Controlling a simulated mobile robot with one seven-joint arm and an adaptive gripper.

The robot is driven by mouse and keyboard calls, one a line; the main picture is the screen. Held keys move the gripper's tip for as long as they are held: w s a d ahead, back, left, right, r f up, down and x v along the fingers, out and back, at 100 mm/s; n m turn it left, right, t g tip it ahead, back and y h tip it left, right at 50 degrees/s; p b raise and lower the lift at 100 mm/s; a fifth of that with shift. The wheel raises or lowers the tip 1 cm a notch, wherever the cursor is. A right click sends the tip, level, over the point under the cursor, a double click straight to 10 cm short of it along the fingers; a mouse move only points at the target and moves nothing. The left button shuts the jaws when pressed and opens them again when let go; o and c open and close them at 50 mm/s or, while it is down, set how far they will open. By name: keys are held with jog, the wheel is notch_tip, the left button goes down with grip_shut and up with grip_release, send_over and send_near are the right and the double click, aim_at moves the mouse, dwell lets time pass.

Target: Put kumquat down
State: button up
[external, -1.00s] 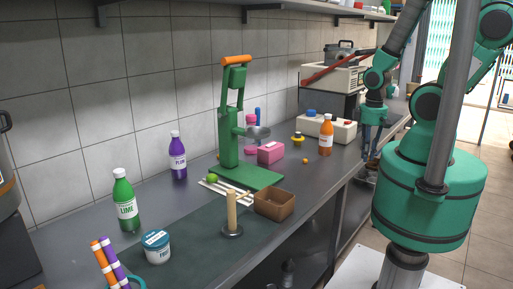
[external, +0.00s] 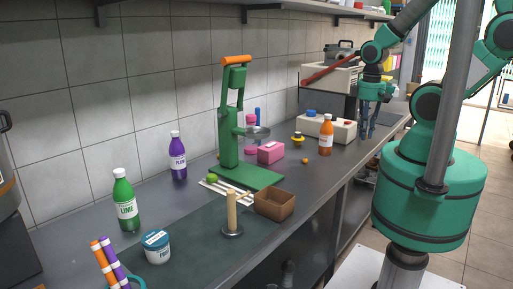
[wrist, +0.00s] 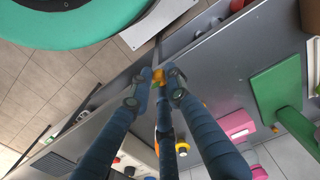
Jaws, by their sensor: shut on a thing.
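My gripper (external: 367,136) is above the far right part of the counter, near its front edge, right of the orange bottle. In the wrist view its fingertips (wrist: 160,77) are closed around a small orange-yellow fruit, the kumquat (wrist: 158,76); the fingers partly hide it. The kumquat cannot be made out in the external view.
The green press (external: 229,130) stands mid-counter, with a pink box (external: 271,152) and brown box (external: 274,203) beside it. Grey counter is bare around the small orange fruit.

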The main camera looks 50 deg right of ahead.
jog(key=w+a+r+n, duration=0.2)
jog(key=w+a+r, duration=0.2)
jog(key=w+a, duration=0.8)
jog(key=w+a+n, duration=0.1)
jog(key=w+a, duration=0.1)
jog(key=a, duration=0.7)
jog(key=w+a+n, duration=0.2)
jog(key=w+a, duration=0.1)
jog(key=a, duration=0.6)
jog(key=s+a+f+n+p, duration=0.15)
jog(key=s+a, duration=0.25)
jog(key=a, duration=0.7)
jog(key=s+a+f, duration=0.2)
jog(key=s+a, duration=0.2)
jog(key=a, duration=0.6)
jog(key=s+a+f+n, duration=0.1)
jog(key=s+a, duration=0.2)
jog(key=a, duration=0.8)
notch_tip(320, 180, down, 10)
jog(key=shift+s+d, duration=0.15)
jog(key=shift+f, duration=0.6)
